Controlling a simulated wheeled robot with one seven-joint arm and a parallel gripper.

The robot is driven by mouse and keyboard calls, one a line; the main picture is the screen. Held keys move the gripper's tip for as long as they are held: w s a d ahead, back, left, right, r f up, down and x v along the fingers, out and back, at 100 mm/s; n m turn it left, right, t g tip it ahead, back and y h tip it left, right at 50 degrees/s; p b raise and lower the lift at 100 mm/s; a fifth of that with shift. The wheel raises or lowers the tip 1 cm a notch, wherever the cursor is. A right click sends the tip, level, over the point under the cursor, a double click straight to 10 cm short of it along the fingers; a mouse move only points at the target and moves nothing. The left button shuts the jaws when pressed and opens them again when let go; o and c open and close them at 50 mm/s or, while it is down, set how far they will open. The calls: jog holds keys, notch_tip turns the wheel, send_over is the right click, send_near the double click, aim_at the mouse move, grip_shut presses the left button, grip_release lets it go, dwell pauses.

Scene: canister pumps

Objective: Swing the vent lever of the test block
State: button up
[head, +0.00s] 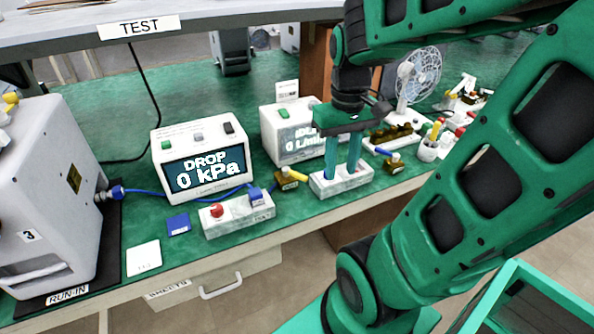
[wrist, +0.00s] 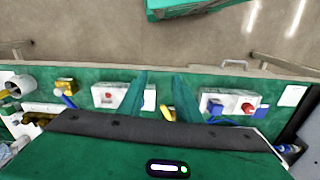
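Two pale blocks stand along the bench's front edge; their labels are too small to read. The left block (head: 238,213) has a red knob (head: 216,210) and a blue part (head: 255,195). The other block (head: 340,183) is below my gripper (head: 342,174), which points down with its two fingers apart and nothing visible between them. A brass fitting with a yellow lever (head: 297,176) is left of that block. A brass fitting with a blue lever (head: 383,151) is on its right. In the wrist view the yellow lever (wrist: 168,113) shows between the fingers. Contact cannot be told.
A meter reading DROP 0 kPa (head: 199,165) stands behind the left block, and a second meter (head: 290,130) stands behind my gripper. A white canister machine (head: 45,195) is at left. A fan (head: 418,75) and a cup of tools (head: 430,148) are at right.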

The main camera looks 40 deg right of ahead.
aim_at(301, 175)
jog(key=w+d+f+n, duration=0.15)
jog(key=w+n, duration=0.55)
jog(key=w, duration=0.8)
notch_tip(301, 175, down, 11)
jog(key=shift+w+a+r, duration=0.1)
jog(key=shift+a, duration=0.05)
jog(key=shift+c, duration=0.7)
grip_shut()
